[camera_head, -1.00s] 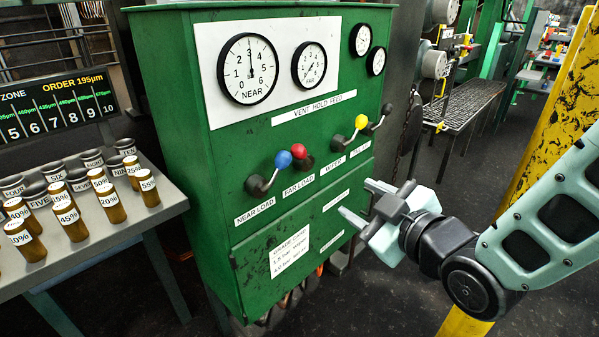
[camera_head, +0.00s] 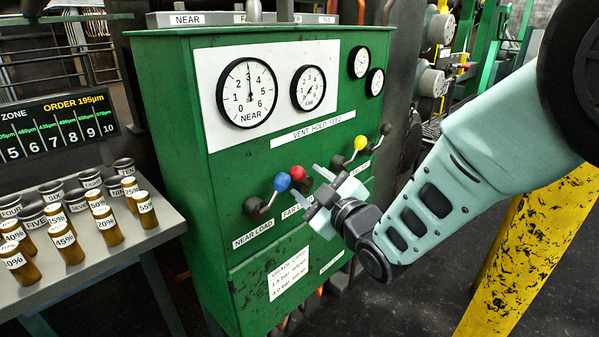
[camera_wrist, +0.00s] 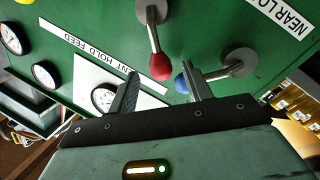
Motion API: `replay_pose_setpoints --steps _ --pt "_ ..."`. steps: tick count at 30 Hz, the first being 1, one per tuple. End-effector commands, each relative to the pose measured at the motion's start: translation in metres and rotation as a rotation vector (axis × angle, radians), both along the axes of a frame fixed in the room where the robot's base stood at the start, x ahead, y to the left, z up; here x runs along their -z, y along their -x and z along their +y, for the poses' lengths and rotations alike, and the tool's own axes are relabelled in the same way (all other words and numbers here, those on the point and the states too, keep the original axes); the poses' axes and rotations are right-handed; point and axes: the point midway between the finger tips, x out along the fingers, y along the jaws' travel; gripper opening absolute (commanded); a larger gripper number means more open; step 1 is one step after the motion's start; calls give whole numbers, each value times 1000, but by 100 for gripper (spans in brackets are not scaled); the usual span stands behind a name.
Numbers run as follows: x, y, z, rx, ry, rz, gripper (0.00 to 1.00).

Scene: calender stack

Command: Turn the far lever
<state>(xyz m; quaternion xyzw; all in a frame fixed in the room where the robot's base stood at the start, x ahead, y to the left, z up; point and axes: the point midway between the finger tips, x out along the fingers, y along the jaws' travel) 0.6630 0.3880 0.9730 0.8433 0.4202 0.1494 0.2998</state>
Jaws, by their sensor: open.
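The far load lever has a red knob (camera_head: 298,173) on the green panel (camera_head: 225,190), just right of the blue-knobbed near load lever (camera_head: 281,182). In the wrist view the red knob (camera_wrist: 160,68) hangs from its grey stem between the lines of my two fingers; the blue knob (camera_wrist: 182,84) is beside the right finger, partly hidden. My gripper (camera_head: 311,180) is open and empty, close in front of the red knob in the head view; I cannot tell whether it touches. It partly covers the far load label (camera_head: 291,212).
The yellow-knobbed lever (camera_head: 361,142) and a dark-knobbed lever (camera_head: 385,129) stand to the right. Near (camera_head: 247,92) and far (camera_head: 308,88) gauges are above. A table (camera_head: 160,221) with several labelled bottles is left; a yellow post (camera_head: 530,255) is right.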

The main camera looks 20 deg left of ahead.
Motion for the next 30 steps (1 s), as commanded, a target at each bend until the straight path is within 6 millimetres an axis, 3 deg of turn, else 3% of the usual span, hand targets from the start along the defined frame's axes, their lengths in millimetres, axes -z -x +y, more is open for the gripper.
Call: replay_pose_setpoints --steps 3,9,20,26,30 --pt "-1 -13 17 -1 0 -1 50" --pt "0 -25 33 0 -1 1 50" --pt "0 -28 38 0 -1 1 50" --pt "0 -28 37 0 -1 1 0" --pt "0 -28 37 1 -1 2 0"
